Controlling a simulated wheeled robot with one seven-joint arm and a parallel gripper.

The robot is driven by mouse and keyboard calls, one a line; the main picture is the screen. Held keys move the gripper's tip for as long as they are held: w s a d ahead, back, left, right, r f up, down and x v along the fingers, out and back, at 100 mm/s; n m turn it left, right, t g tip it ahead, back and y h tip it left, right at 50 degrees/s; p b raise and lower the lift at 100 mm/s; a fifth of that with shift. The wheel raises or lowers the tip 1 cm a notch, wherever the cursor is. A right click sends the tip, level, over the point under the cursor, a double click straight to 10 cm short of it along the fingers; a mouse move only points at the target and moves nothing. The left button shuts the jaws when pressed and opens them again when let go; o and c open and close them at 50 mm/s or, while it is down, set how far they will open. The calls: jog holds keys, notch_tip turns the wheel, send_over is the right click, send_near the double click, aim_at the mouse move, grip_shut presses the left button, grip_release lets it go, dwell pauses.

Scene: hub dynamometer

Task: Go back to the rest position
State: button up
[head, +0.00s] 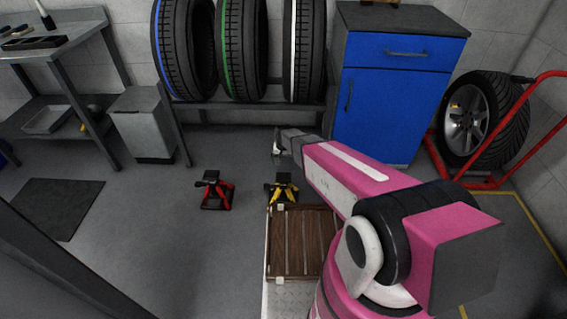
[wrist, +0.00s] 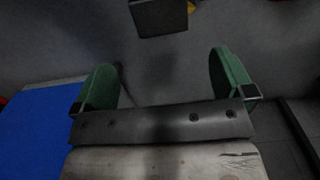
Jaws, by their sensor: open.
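My pink arm reaches out over the floor in the head view, and my gripper (head: 278,143) is at its far end, in front of the tyre rack and left of the blue cabinet. In the wrist view my gripper (wrist: 163,78) shows two green fingers spread wide apart with nothing between them. Only grey floor lies behind the gap. A dark box-like shape (wrist: 158,17) is beyond the fingers at the top edge; I cannot tell what it is.
A blue cabinet (head: 388,105) stands behind my arm. Tyres (head: 240,50) stand on a rack. A red jack stand (head: 214,190) and a yellow one (head: 282,188) are on the floor near a slatted wooden deck (head: 290,245). A red-framed wheel trolley (head: 510,140) is right.

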jog(key=s+d+r, duration=0.9)
jog(key=r, duration=0.2)
jog(key=s+d+r, duration=0.9)
jog(key=d+r, duration=0.1)
jog(key=r, duration=0.2)
jog(key=shift+s+d+r, duration=0.2)
jog(key=shift+s+r, duration=0.05)
jog(key=shift+s, duration=0.05)
dwell(0.9)
